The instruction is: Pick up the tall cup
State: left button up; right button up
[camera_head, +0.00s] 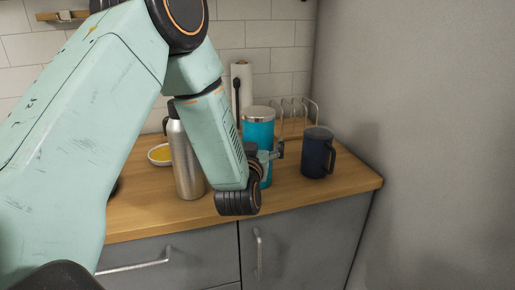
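The tall cup (258,129) is a teal tumbler with a steel rim, upright on the wooden counter. My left gripper (266,154) is at the cup's front, at about its mid-height. One dark fingertip shows by the cup's right edge. My wrist and arm hide the cup's lower left part. I cannot tell whether the fingers touch the cup or are shut on it. My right gripper is not in view.
A silver bottle (187,165) stands left of my forearm, and a dark blue mug (317,153) stands right of the cup. A wire rack (298,108) and a paper towel roll (241,82) are behind. A small bowl (160,154) sits at left. The counter's right front (345,185) is clear.

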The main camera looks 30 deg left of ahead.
pick_arm(q)
jog(key=shift+d, duration=0.15)
jog(key=c, duration=0.3)
jog(key=shift+a, duration=0.2)
jog(key=c, duration=0.4)
jog(key=shift+d, duration=0.1)
jog(key=c, duration=0.4)
jog(key=shift+c, duration=0.2)
